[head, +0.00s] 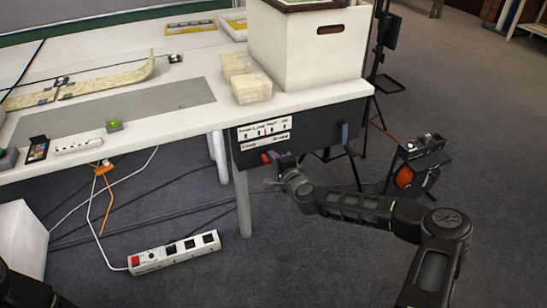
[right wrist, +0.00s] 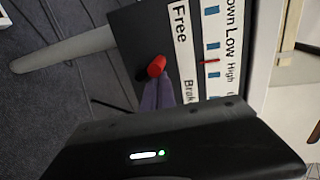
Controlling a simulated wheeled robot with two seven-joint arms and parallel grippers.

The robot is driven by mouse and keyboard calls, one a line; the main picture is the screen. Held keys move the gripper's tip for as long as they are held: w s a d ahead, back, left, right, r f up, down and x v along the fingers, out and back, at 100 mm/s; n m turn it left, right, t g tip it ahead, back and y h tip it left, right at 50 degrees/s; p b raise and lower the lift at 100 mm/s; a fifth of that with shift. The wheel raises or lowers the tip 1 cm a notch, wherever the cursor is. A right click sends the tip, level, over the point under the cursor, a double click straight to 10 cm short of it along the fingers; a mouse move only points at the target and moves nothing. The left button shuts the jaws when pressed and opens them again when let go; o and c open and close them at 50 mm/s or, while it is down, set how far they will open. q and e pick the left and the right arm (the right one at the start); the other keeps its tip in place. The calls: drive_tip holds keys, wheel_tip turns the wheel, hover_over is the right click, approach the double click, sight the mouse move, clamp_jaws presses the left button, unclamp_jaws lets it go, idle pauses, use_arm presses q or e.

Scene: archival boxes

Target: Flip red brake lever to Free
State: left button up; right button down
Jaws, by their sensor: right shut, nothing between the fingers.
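The red brake lever (head: 265,158) sticks out of the dark control panel (head: 310,137) at the table's front corner. In the right wrist view its red knob (right wrist: 156,66) lies beside the white label strip, between the words "Free" and "Brake". The lever's base is not clearly visible. My right gripper (right wrist: 158,93) is shut and empty. Its fingertips are right at the knob, on the "Brake" side; whether they touch it I cannot tell. In the head view the right gripper (head: 284,161) is just right of the lever. My left gripper is out of view.
A blue handle (head: 345,132) sits at the panel's right end. A white box (head: 310,55) and two small cream boxes (head: 250,88) stand on the table above. A table leg (head: 243,205) is below. A power strip (head: 174,252) lies on the carpet.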

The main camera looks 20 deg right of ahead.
drive_tip(key=s+d, duration=0.2)
drive_tip(key=s, duration=0.5)
idle(0.3)
idle(0.5)
